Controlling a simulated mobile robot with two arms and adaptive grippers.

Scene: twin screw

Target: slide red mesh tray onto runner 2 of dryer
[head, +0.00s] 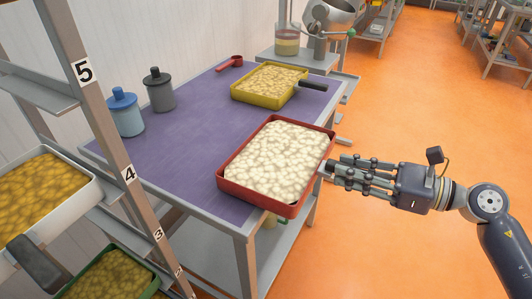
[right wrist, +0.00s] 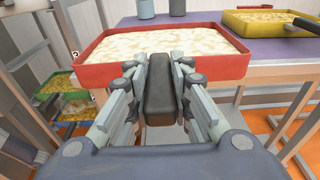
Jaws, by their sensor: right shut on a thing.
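The red mesh tray (head: 284,209), full of pale pieces, is at the right front of the purple table, jutting past its edge; I cannot tell whether it rests there or is slightly raised. It also shows in the right wrist view (right wrist: 110,73). My right gripper (head: 330,171) is shut on the tray's dark handle (right wrist: 160,88), on the tray's right side in the head view. The dryer (head: 100,110) stands at the left, its post marked 5, 4, 3 downward; the lowest label is too small to read surely. My left gripper is not in view.
A white tray (head: 88,208) and a green tray (head: 145,289) sit in the dryer. A blue tray (right wrist: 75,117) shows below the green one. On the table (head: 185,150) are a yellow tray (head: 262,104), two jars and a red scoop. Orange floor at right is open.

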